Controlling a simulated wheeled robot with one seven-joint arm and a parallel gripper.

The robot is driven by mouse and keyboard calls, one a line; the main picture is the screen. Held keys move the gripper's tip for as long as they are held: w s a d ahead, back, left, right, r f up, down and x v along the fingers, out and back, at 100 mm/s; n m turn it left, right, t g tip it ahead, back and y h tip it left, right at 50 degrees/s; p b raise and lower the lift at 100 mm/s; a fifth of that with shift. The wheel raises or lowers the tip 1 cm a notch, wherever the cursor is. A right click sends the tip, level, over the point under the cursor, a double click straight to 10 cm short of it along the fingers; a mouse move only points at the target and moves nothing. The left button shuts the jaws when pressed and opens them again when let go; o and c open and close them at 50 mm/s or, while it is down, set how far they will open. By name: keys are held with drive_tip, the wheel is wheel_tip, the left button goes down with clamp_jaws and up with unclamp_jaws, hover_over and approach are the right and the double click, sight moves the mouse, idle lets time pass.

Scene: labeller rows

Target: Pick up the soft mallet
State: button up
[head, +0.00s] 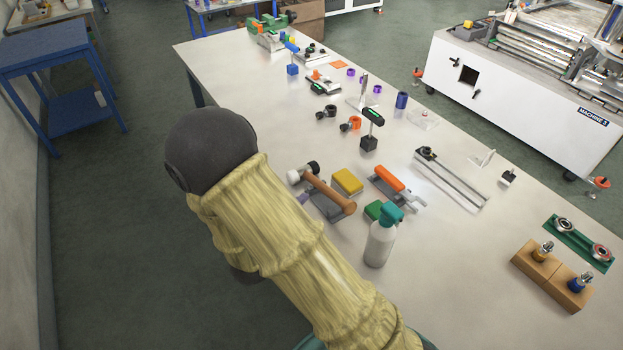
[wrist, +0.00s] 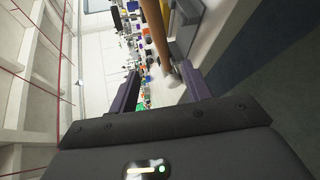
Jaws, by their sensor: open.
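The soft mallet (head: 328,192) lies near the table's left edge, beside my arm. It has a wooden handle and a head with one white and one black end. It lies over a grey metal piece. In the wrist view a brown wooden handle (wrist: 155,32) runs down from the top edge towards a pale, blurred part between my fingers. My gripper (wrist: 160,72) is open, its two dark fingers spread on either side, and I see nothing clamped. I cannot tell how far the handle is from the fingertips. The gripper is mostly hidden behind my arm in the head view.
The table (head: 455,262) is bare at the front middle. Small parts fill the far end.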

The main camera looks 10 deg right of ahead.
sight(321, 190)
drive_tip(key=p+x, duration=0.1)
drive_tip(key=x, duration=0.7)
drive_tip(key=shift+w+d+f, duration=0.1)
drive_tip(key=shift+w, duration=0.15)
drive_tip(key=shift+w+d, duration=0.1)
drive_tip(key=shift+w+f, duration=0.1)
drive_tip(key=p+x, duration=0.1)
drive_tip(key=x, duration=0.4)
drive_tip(key=shift+f, duration=0.2)
clamp_jaws()
